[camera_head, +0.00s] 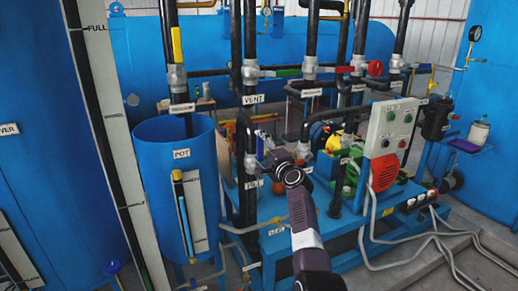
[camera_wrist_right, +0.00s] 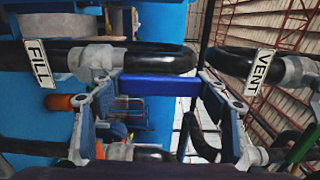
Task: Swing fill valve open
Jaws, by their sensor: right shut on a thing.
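My right gripper (camera_head: 270,157) reaches in from the bottom of the head view to the black pipework right of the blue pot. In the right wrist view the two fingers of the gripper (camera_wrist_right: 160,98) stand either side of a blue valve handle (camera_wrist_right: 160,84), shut on it. The FILL label (camera_wrist_right: 39,63) sits on the black pipe with a grey fitting just left of this handle, so it appears to be the fill valve's. My left gripper is in neither view.
The blue pot (camera_head: 178,205) stands close left of my gripper. A VENT label (camera_head: 253,98) and a green lever (camera_head: 288,73) are above it. A control box (camera_head: 390,127) and a red motor cover (camera_head: 384,172) stand to the right. Hoses cross the floor at lower right.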

